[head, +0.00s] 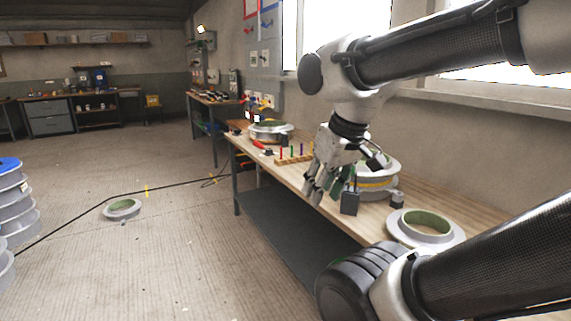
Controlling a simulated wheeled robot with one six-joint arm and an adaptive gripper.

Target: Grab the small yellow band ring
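A pale grey ring-shaped mould with a yellow band (377,183) around its side stands on the wooden workbench (436,204), just right of and partly behind my gripper. Its left part is hidden by my wrist and a dark block. My gripper (324,194) points down over the front edge of the bench. Its fingers look spread, with nothing seen between them. It appears apart from the banded ring, though the depth between them is hard to judge.
A dark grey block (350,203) and a small grey cylinder (397,200) are near the banded ring. A grey ring with a green inside (425,228) lies to the right. A wooden peg rack (293,159) is farther left. Another ring (122,209) and a cable lie on the floor.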

